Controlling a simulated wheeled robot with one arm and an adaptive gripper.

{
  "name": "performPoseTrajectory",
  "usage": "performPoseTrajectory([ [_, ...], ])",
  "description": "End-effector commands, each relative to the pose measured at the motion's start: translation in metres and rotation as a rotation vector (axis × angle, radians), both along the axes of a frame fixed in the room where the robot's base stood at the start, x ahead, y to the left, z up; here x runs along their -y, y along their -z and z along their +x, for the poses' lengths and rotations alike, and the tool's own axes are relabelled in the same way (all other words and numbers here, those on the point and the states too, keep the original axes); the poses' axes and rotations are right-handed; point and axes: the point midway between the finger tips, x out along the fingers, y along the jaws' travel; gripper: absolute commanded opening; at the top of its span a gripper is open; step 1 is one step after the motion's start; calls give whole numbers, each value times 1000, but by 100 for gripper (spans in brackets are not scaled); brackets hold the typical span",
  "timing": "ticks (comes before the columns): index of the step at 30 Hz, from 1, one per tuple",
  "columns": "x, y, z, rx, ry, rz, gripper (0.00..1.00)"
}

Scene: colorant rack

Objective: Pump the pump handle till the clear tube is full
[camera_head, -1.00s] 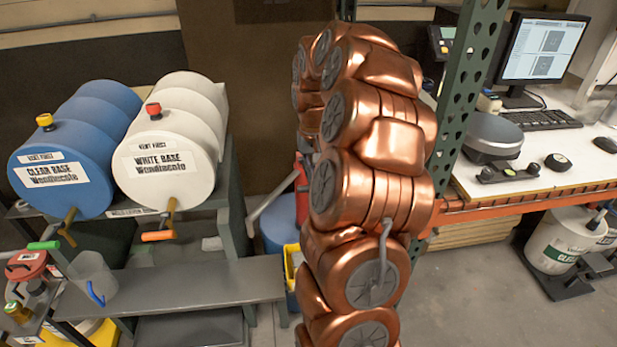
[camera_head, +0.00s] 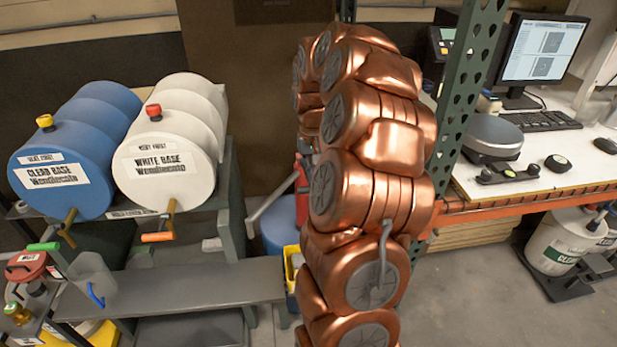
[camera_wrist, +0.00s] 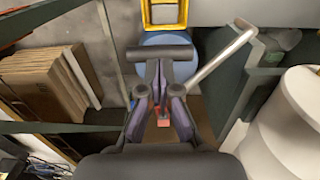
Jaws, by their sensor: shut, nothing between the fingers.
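The pump handle (camera_head: 270,198), a pale grey lever, slants up to the right from its free end, toward a red pump body (camera_head: 302,192) partly hidden by my copper arm. In the wrist view the handle (camera_wrist: 218,58) runs to the upper right, beside my gripper (camera_wrist: 160,68). My gripper is shut and empty, and overlaps the blue drum (camera_wrist: 165,40) in that view. I cannot tell how near it is to the handle. A small red part (camera_wrist: 163,122) shows between the finger links. The head view hides my gripper behind the arm. I cannot make out the clear tube.
A yellow crate (camera_head: 291,275) stands by the drum. Blue (camera_head: 60,150) and white (camera_head: 165,145) barrels sit on a stand at left, behind a grey bench (camera_head: 185,285). A green post (camera_head: 465,100) and a desk (camera_head: 530,185) are at right.

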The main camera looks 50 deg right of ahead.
Motion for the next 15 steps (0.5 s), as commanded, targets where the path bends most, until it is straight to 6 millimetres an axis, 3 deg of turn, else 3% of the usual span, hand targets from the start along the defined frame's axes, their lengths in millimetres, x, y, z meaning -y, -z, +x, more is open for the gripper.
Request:
performPoseTrajectory([
  [15, 0, 18, 0, -1, 0, 1, 0],
])
